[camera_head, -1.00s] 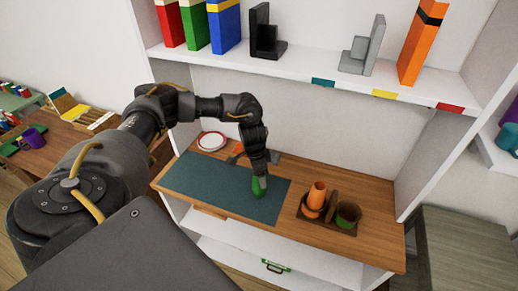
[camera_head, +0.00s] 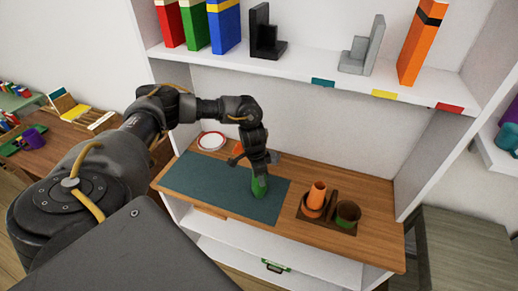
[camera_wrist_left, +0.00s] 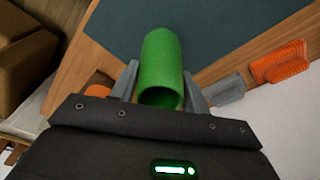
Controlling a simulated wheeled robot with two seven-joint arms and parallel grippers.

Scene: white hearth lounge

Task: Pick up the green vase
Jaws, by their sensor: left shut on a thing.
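The green vase (camera_head: 259,187) stands on the dark teal mat (camera_head: 215,187) on the wooden counter. My left gripper (camera_head: 259,176) reaches down onto it from above and is shut on it. In the left wrist view the vase (camera_wrist_left: 161,68) is between the two grey fingers of my left gripper (camera_wrist_left: 160,88), with its open mouth toward the gripper. In the head view the gripper hides the top of the vase. I cannot tell whether its base touches the mat. My right gripper is not in view.
A red-rimmed white plate (camera_head: 211,141) lies behind the mat. A white shelf (camera_head: 310,85) with books and bookends hangs above. Orange and grey pieces lie near the gripper.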

